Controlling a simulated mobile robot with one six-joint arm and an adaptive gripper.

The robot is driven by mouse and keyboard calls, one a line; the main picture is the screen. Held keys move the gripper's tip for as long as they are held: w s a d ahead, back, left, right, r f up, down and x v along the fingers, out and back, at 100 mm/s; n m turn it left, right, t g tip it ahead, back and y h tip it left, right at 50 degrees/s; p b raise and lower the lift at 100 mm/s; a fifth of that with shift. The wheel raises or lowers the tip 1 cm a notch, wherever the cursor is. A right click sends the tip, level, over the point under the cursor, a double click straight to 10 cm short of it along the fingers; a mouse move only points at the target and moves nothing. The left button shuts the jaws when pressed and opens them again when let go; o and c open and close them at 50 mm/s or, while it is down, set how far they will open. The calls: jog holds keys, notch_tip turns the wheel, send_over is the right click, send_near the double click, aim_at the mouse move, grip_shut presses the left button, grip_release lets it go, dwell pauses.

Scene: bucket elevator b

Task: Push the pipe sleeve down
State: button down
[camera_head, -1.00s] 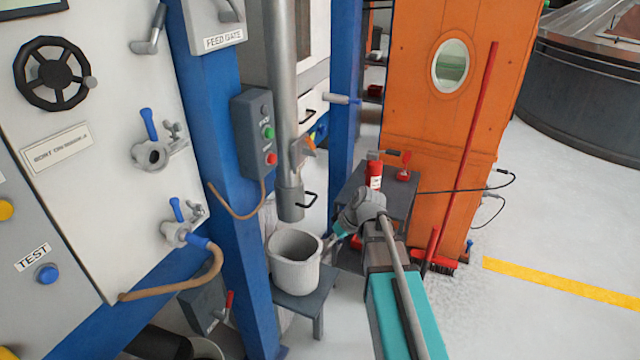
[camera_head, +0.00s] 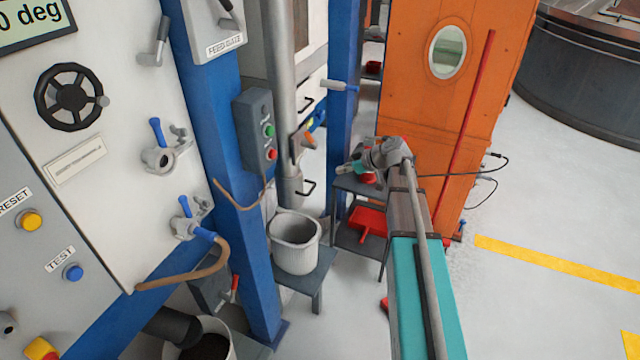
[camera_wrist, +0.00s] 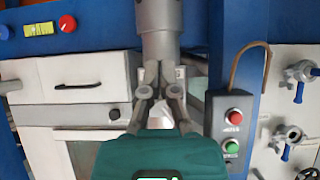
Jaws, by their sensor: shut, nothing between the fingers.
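The grey vertical pipe (camera_head: 283,60) shows in the head view, with a wider grey sleeve (camera_head: 290,187) at its lower end above a bucket. My gripper (camera_head: 341,169) is shut and empty, to the right of the sleeve. In the wrist view, which looks upside down, the shut fingertips (camera_wrist: 160,66) point at the pipe and the wider sleeve (camera_wrist: 158,14) is at the top. The fingers hide part of the pipe. I cannot tell whether they touch it.
A grey bucket (camera_head: 296,243) stands on a small stool under the pipe. A control box (camera_head: 255,130) and blue column (camera_head: 225,150) stand left. A dark stand with a red bin (camera_head: 367,222) is by my arm. Open floor lies right.

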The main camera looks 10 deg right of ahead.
jog(key=s+d+f+b+x, duration=0.1)
jog(key=f+b+x, duration=0.1)
jog(key=b+x, duration=0.7)
jog(key=shift+b+x, duration=0.3)
jog(key=shift+x, duration=1.55)
jog(key=shift+d+f, duration=0.1)
jog(key=shift+f, duration=0.05)
notch_tip(320, 180, down, 13)
jog(key=b, duration=1.2)
jog(key=shift+b, duration=0.35)
jog(key=shift+r, duration=0.4)
